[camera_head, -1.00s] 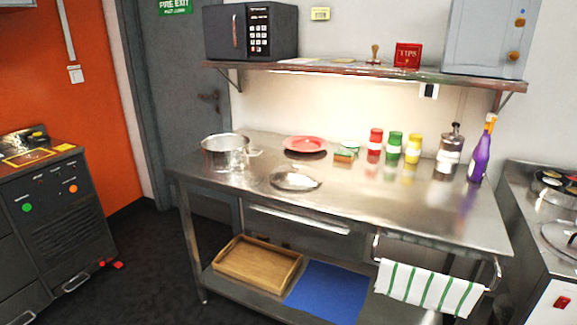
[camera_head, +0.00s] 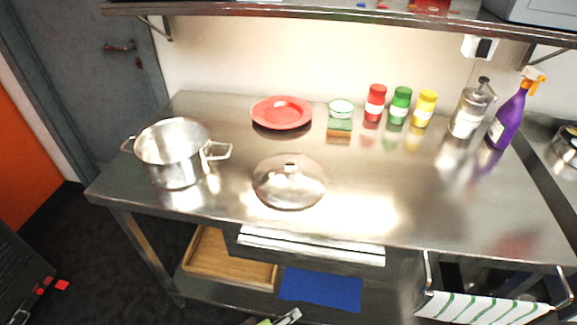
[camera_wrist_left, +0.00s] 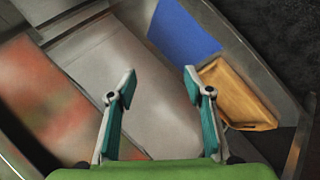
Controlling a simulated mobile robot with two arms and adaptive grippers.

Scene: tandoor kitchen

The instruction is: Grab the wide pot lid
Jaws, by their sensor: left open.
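The wide pot lid (camera_head: 289,188) is a shiny, round metal lid with a small knob on top. It lies on the steel worktable (camera_head: 400,205) in the head view, near the front edge and right of the open steel pot (camera_head: 172,160). My left gripper (camera_wrist_left: 158,85) is open and empty in the left wrist view, with two teal-and-grey fingers apart. A small part of it shows at the bottom edge of the head view, in front of and below the lid. The lid does not show clearly in the wrist view. My right gripper is not in view.
A red plate (camera_head: 282,112), a sponge (camera_head: 339,130), red (camera_head: 375,103), green (camera_head: 399,106) and yellow (camera_head: 424,109) shakers, a metal dispenser (camera_head: 469,110) and a purple spray bottle (camera_head: 508,118) stand along the back. A striped towel (camera_head: 480,309) hangs at front right. The tabletop right of the lid is clear.

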